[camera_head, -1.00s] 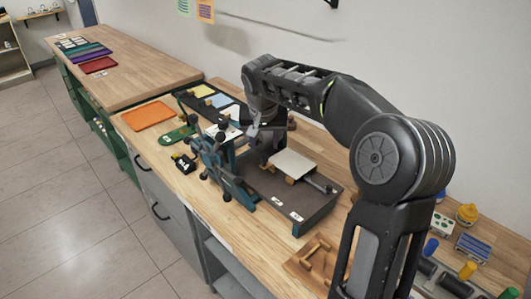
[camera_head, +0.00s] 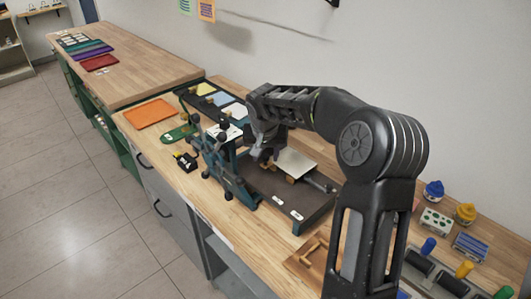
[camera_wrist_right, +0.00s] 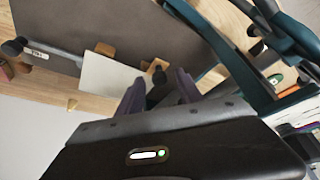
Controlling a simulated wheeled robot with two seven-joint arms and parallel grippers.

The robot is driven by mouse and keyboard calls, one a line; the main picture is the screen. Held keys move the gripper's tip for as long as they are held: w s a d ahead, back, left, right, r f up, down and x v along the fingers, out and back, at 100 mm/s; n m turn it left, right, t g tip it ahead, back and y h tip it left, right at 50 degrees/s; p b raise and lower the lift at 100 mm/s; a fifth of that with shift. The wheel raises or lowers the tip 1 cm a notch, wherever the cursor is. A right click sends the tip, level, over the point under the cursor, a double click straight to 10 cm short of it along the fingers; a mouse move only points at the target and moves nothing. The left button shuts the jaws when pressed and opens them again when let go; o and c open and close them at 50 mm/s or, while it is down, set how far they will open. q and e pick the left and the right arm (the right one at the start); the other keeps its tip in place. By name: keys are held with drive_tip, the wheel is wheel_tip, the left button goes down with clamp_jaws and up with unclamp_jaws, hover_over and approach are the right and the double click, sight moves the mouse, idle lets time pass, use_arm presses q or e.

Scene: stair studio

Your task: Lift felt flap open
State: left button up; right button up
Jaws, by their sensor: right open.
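A pale flat panel (camera_head: 297,163), which looks like the flap, lies on a dark grey board (camera_head: 290,203) with teal edges on the bench. In the right wrist view the panel (camera_wrist_right: 105,84) has a small wooden block (camera_wrist_right: 157,64) at its near end. My right gripper (camera_head: 265,156) is at the panel's left end, pointing down. In the wrist view its two purple fingers (camera_wrist_right: 160,92) are apart, close to the block, with a dark piece visible between them. I cannot tell whether they touch. The panel looks flat. My left gripper is out of view.
A teal frame with dark knobs (camera_head: 222,165) stands just left of the gripper. An orange tray (camera_head: 150,113) and a black tray of coloured pieces (camera_head: 205,92) lie farther back. Bottles and blocks (camera_head: 465,213) stand at the right. A wall runs behind the bench.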

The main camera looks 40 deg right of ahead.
drive_tip(key=shift+c, duration=0.5)
clamp_jaws()
idle(0.8)
